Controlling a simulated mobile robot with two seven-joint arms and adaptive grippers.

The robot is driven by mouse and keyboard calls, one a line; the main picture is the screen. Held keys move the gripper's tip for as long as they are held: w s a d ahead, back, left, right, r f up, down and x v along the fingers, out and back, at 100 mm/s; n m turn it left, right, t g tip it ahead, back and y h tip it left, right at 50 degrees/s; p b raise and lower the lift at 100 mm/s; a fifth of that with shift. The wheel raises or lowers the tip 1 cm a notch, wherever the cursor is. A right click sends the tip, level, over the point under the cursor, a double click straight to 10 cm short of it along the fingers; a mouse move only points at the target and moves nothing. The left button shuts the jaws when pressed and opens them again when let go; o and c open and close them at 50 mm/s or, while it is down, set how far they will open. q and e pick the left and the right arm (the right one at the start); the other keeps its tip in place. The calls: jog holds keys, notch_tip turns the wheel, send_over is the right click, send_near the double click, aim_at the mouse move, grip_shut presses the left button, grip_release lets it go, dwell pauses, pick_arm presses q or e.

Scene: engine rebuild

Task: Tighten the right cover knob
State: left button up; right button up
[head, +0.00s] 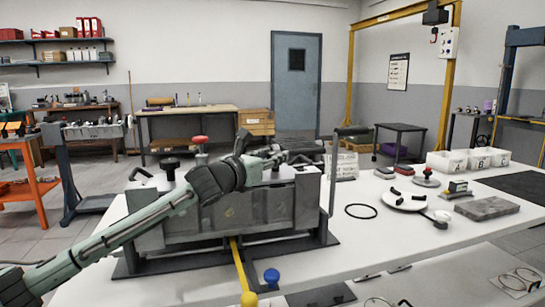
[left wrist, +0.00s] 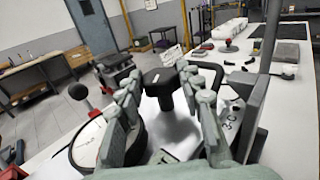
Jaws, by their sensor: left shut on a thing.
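The engine block (head: 250,208) sits in a dark metal stand on the white table, with a cover on top. My left gripper (head: 283,158) reaches in from the left over the right part of the cover. In the left wrist view the black right cover knob (left wrist: 160,80) stands upright between the fingers of my left gripper (left wrist: 160,75), which is shut on it. In the head view my gripper largely hides this knob. The other black cover knob (head: 170,165) stands at the left end of the cover. My right gripper is not in view.
A tall lever (head: 333,175) rises at the block's right end. A red-topped tool (head: 200,147) stands behind the left knob. To the right lie a black ring (head: 361,211), a white plate (head: 404,203), a grey slab (head: 486,208) and white bins (head: 447,161). A yellow-handled bar (head: 240,270) is in front.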

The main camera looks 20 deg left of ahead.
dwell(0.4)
pick_arm(q)
jog(key=o, duration=1.2)
jog(key=v, duration=1)
jog(key=shift+s+a, duration=0.25)
jog(key=shift+s, duration=0.05)
jog(key=shift+s+a, duration=0.1)
jog(key=shift+s, duration=0.55)
jog(key=shift+r, duration=0.1)
